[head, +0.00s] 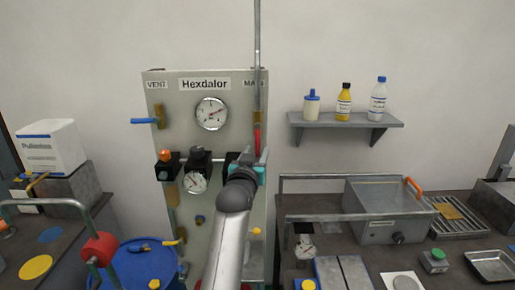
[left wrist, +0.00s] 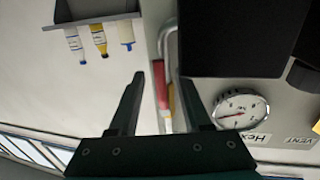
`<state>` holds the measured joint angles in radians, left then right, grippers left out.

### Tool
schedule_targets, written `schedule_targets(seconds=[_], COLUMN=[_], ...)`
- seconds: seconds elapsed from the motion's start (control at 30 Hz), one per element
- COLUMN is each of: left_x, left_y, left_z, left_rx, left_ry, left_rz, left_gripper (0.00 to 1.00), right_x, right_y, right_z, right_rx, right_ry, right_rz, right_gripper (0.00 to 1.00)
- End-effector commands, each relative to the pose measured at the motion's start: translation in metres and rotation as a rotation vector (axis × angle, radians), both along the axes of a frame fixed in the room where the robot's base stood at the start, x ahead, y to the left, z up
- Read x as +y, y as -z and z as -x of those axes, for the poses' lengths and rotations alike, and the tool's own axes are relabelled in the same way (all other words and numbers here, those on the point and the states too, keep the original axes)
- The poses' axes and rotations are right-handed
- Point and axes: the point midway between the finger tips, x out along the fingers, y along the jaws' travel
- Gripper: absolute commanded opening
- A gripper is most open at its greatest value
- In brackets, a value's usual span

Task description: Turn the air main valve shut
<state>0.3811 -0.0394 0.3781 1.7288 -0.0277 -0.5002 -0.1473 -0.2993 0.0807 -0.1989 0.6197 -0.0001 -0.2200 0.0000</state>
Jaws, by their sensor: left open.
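The air main valve's red lever (head: 257,138) hangs down along the vertical pipe at the right edge of the grey panel (head: 232,105), below a partly hidden "MAIN" label. In the left wrist view the red lever (left wrist: 160,85) shows as a narrow bar, roughly parallel to the pipe. My left gripper (head: 250,160) is at the panel's right side, just below the lever in the head view. In the left wrist view the open fingers (left wrist: 162,92) stand on either side of the lever, with gaps; I see no contact. The valve body is not clear. My right gripper is not in view.
A pressure gauge (head: 211,113) and a blue vent lever (head: 144,121) are on the panel. Black valve blocks (head: 199,161) sit left of my gripper. A shelf with bottles (head: 345,120) is on the wall to the right. A metal box (head: 390,210) stands on the right bench.

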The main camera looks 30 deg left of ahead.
Motion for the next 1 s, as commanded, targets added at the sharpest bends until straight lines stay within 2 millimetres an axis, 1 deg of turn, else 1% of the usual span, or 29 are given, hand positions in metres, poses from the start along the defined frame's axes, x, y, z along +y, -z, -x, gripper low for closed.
schedule_targets(seconds=[0.1, 0.23, 0.63, 1.0], left_x=[0.004, 0.006, 0.008, 0.008], left_y=[-0.001, 0.0, 0.0, 0.0], left_z=[-0.01, -0.017, -0.021, -0.02], left_rx=[-0.001, 0.0, -0.001, -0.001], left_ry=[0.0, 0.0, 0.0, 0.0], left_rz=[-0.001, -0.001, 0.0, -0.001], left_gripper=[0.48, 0.48, 0.48, 0.07], right_x=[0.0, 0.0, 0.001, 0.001], right_y=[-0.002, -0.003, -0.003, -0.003], right_z=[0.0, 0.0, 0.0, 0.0], right_rx=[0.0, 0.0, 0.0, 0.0], right_ry=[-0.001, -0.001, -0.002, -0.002], right_rz=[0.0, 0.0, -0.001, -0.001], right_gripper=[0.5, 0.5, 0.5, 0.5])
